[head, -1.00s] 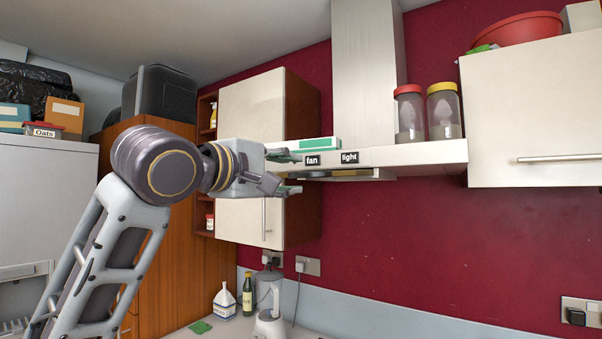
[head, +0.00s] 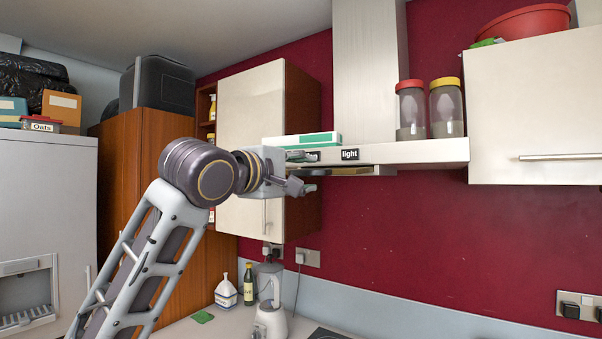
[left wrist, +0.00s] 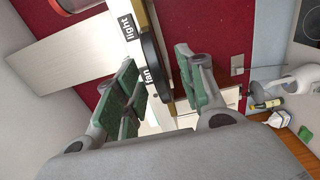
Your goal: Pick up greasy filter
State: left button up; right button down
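The greasy filter appears to be the flat tan panel with a dark edge (head: 362,171) under the cooker hood (head: 425,152). In the left wrist view, a dark rounded edge (left wrist: 154,66) shows beside the hood's "fan" label, partly between my fingers. My left gripper (head: 303,171) is at the left end of the hood front, one finger at label height and the other below the hood's lower edge. In the left wrist view its green-padded fingers (left wrist: 158,88) are spread apart. I cannot tell whether they touch the filter. My right gripper is not in view.
A white-and-green box (head: 302,140) and two jars (head: 446,108) stand on the hood. A cream cupboard (head: 250,105) is behind my left gripper, and another (head: 535,115) is at the right. A blender (head: 269,302) stands on the counter below. The red wall below the hood is clear.

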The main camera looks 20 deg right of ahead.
pick_arm(q)
jog(key=shift+c, duration=0.4)
grip_shut()
notch_tip(320, 180, up, 3)
jog(key=shift+f+p, duration=0.2)
jog(key=shift+p, duration=0.9)
jog(key=shift+s+a+r, duration=0.1)
jog(key=shift+r, duration=0.05)
